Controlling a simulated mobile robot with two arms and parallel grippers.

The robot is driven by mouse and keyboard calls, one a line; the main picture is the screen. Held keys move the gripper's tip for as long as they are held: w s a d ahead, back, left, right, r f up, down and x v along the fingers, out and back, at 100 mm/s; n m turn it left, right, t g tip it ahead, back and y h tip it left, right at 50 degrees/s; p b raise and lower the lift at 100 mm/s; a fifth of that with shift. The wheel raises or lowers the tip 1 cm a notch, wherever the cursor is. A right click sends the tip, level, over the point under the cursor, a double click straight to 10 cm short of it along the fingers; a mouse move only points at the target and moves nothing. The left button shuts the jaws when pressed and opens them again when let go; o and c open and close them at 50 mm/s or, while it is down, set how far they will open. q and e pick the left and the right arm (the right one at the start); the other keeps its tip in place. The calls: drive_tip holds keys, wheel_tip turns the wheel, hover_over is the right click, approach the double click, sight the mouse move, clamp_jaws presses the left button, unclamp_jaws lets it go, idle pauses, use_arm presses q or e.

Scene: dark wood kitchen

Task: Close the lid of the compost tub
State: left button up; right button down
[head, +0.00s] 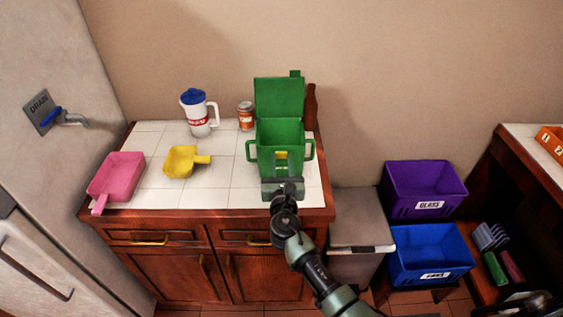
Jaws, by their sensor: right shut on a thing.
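The green compost tub (266,133) stands upright at the right end of the white-tiled counter. Its green lid (279,98) is open and stands up at the back of the tub, with a small tab on its top edge. The tub has a loop handle on each side. My right gripper (282,166) is at the front of the tub, shut on it; the exact part between the fingers is hard to make out. My left gripper is not in view.
A pink scoop (119,176), a yellow scoop (181,161), a white jug with a blue lid (199,117) and an orange can (246,116) stand left of the tub. A grey bin (357,219), purple crate (424,180) and blue crate (429,247) are at right.

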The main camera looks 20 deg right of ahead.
drive_tip(key=shift+w, duration=0.1)
idle(0.5)
drive_tip(key=c, duration=1)
unclamp_jaws()
drive_tip(key=v, duration=0.7)
drive_tip(key=shift+s+b, duration=0.35)
drive_tip(key=shift+b, duration=0.05)
drive_tip(key=shift+a, duration=0.1)
